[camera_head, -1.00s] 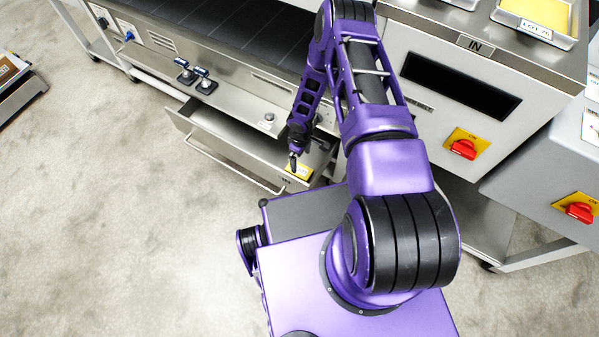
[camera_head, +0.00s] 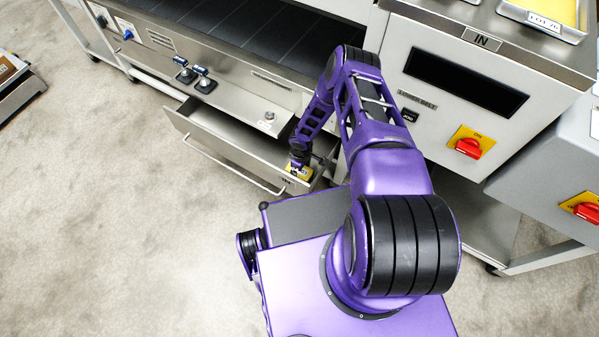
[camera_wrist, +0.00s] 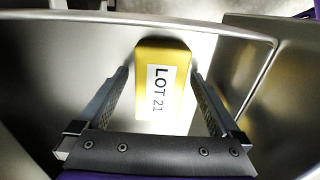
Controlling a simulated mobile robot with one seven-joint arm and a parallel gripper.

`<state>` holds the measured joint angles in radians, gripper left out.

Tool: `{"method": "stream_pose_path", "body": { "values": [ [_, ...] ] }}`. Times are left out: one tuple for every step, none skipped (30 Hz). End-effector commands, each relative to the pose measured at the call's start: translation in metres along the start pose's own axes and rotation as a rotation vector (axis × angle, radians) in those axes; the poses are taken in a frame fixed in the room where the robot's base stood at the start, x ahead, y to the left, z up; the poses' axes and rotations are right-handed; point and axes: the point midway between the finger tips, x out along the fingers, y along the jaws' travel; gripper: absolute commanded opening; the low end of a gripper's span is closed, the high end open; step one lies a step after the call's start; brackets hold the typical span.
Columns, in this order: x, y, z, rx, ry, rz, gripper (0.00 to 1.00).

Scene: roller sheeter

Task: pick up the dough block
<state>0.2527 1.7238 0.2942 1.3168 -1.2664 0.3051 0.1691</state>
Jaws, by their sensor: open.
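The dough block (camera_wrist: 173,62) is a yellow block with a white label reading LOT 21. It lies in the open metal drawer (camera_head: 215,135), near the drawer's right end. In the head view the dough block (camera_head: 301,171) shows partly beneath my gripper (camera_head: 298,167). In the wrist view my gripper (camera_wrist: 160,95) is open, one finger on each side of the block's near part, with gaps visible.
The drawer's front wall with its handle (camera_head: 230,168) stands close in front of the block. The drawer's left part is empty. The machine panel with a red switch (camera_head: 467,147) is at right. A tray of yellow dough (camera_head: 548,14) sits on top of the machine.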

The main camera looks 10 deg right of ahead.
Motion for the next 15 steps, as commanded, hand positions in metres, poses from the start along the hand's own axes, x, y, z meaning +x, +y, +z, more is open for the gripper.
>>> {"method": "stream_pose_path", "body": {
  "values": [
    [-0.0003,0.0,-0.0001,0.0,0.0,0.0,1.0],
    [-0.0003,0.0,-0.0001,0.0,0.0,0.0,0.96],
    [-0.0003,-0.0001,-0.0001,0.0,0.0,0.0,0.89],
    [-0.0004,0.0,-0.0001,-0.001,0.0,0.0,0.84],
    [-0.0004,-0.0001,-0.0001,-0.001,0.0,0.0,0.78],
    [-0.0004,-0.0001,-0.0001,-0.001,0.0,0.0,0.71],
    [-0.0004,-0.0001,-0.0001,-0.001,0.0,0.0,0.66],
    [-0.0004,-0.0001,-0.0001,-0.001,0.0,0.0,0.6],
    [-0.0004,0.0,-0.0001,-0.001,0.0,0.0,0.53],
    [-0.0005,-0.0001,-0.0001,-0.001,0.0,0.0,0.48],
    [-0.0005,0.0,-0.0001,-0.001,0.0,0.0,0.42],
    [-0.0005,0.0,-0.0002,-0.001,0.0,0.0,0.35],
    [-0.0005,0.0,-0.0002,-0.001,0.0,0.0,0.3],
    [-0.0005,0.0,-0.0002,-0.001,0.0,0.0,0.24],
    [-0.0005,0.0,-0.0002,-0.001,0.0,0.0,0.17]
  ]
}}
